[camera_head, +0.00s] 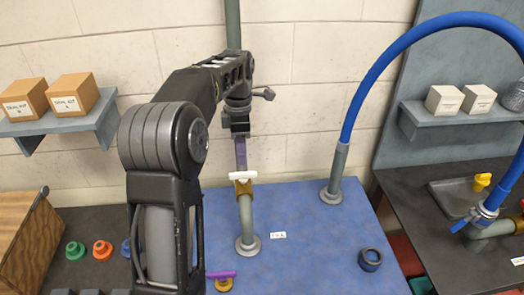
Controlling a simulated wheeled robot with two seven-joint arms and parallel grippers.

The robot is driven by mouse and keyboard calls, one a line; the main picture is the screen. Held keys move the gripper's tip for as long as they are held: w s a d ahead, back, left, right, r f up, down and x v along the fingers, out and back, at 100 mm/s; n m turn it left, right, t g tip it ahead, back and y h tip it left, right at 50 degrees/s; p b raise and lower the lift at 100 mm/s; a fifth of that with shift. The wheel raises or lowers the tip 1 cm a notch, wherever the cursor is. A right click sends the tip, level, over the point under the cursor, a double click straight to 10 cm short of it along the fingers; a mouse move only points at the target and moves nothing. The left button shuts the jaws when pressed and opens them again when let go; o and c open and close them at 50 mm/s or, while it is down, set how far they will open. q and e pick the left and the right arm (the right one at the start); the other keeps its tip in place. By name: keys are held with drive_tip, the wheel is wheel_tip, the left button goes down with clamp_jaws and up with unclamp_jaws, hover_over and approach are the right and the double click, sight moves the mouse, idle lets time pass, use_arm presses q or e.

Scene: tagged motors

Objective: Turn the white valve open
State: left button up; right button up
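The white valve handle (243,175) is a short, roughly level bar on a brass-coloured body, on an upright grey pipe (246,215) rising from the blue mat. My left arm reaches in from the lower left, and my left gripper (239,128) is above the white handle, beside the wall pipe in the picture. A purple upright piece (240,152) shows between the gripper and the handle; I cannot tell what it belongs to. I see no clear contact with the white handle. The finger gap is too small to make out. My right gripper is not in view.
A purple-handled valve (222,276) is at the mat's front edge. A blue hose (383,62) arches over the right side. A dark ring (370,259) lies on the blue mat (315,235). Shelves with boxes (73,93) stand left and right. The mat's middle is mostly free.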

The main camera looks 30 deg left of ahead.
sight(243, 172)
use_arm(q)
drive_tip(key=shift+w+r, duration=0.1)
drive_tip(key=shift+w, duration=0.1)
drive_tip(key=shift+s, duration=0.15)
drive_tip(key=shift+s+r, duration=0.1)
drive_tip(key=shift+f, duration=0.65)
wheel_tip(243, 172, down, 7)
drive_tip(key=shift+r+p, duration=0.2)
drive_tip(key=shift+p, duration=0.55)
drive_tip(key=shift+c, duration=0.3)
clamp_jaws()
